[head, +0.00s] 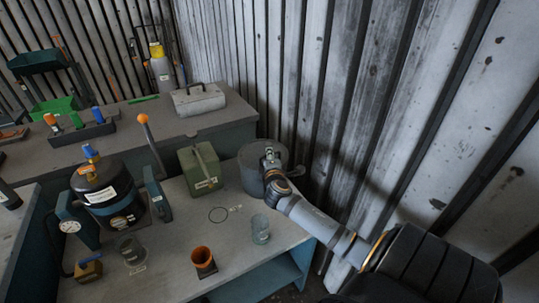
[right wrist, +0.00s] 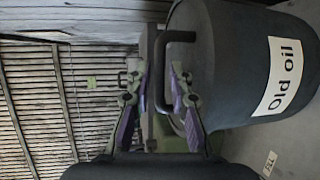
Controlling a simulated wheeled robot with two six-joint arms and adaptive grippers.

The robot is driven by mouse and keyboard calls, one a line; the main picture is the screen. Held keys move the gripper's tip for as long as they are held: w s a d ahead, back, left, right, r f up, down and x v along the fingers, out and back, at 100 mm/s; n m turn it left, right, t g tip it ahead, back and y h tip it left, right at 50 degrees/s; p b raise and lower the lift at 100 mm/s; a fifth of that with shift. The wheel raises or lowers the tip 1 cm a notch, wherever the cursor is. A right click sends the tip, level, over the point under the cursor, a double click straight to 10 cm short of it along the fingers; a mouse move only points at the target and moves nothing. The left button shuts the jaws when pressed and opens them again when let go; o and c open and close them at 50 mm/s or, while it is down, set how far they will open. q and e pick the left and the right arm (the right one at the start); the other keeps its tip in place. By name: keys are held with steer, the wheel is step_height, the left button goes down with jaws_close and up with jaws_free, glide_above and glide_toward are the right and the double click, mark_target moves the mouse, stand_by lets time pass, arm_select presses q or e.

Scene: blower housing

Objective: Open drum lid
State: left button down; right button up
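The grey drum (head: 258,178) stands at the back right of the bench, beside the wall. In the right wrist view the drum (right wrist: 225,70) appears turned on its side by the camera angle and bears a white "Old oil" label (right wrist: 283,75). Its lid has a black bar handle (right wrist: 161,75). My right gripper (head: 269,158) is at the drum's top. In the right wrist view its fingers (right wrist: 160,82) stand apart, one on each side of the handle bar, and do not look closed on it. My left gripper is not in view.
A green canister (head: 200,170) stands just left of the drum. A black vessel (head: 108,195) stands further left. The corrugated wall (head: 340,110) is close behind.

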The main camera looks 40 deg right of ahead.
steer(key=shift+w+d, duration=0.2)
steer(key=shift+w, duration=0.15)
steer(key=shift+w+d+f, duration=0.1)
steer(key=shift+w, duration=0.05)
jaws_close()
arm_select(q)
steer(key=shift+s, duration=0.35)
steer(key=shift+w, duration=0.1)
